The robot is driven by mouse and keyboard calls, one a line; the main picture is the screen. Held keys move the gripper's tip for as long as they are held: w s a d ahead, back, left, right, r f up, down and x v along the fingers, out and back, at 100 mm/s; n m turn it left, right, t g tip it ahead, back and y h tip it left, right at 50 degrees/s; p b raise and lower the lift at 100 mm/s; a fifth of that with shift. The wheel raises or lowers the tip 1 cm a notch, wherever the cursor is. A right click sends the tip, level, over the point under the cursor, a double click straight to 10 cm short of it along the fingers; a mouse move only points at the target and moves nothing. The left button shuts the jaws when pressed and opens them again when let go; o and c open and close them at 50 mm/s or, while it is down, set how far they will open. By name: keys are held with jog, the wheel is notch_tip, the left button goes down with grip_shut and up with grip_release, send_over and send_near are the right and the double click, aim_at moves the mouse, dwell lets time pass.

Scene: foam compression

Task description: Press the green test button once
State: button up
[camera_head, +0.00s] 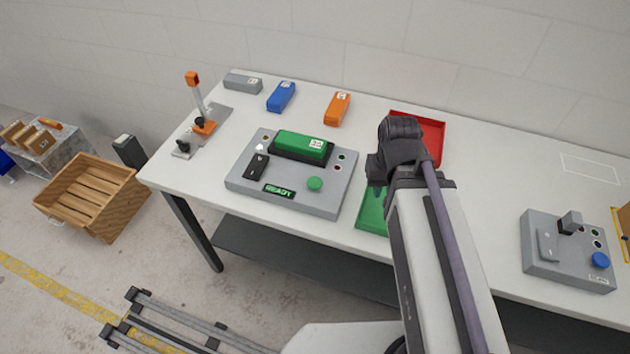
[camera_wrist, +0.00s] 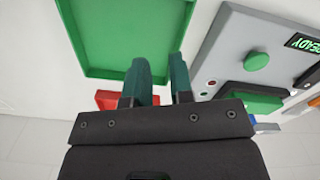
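The round green test button (camera_head: 315,183) sits on the front right of a grey test machine (camera_head: 330,203) whose display reads READY. The button also shows at the upper right of the wrist view (camera_wrist: 257,61). A green foam block (camera_head: 292,142) with a label lies in the machine's dark holder. In the wrist view my gripper (camera_wrist: 159,60) has its two teal fingers apart with nothing between them. It is beside the machine, over or near the green tray, away from the button. In the head view my arm hides most of the gripper.
A green tray (camera_head: 371,216) and a red tray (camera_head: 432,128) lie right of the machine. Blue (camera_head: 281,97), orange (camera_head: 337,108) and grey (camera_head: 243,83) blocks lie behind it. A second grey device with a blue button (camera_head: 600,260) stands at the right.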

grip_shut()
dwell(0.8)
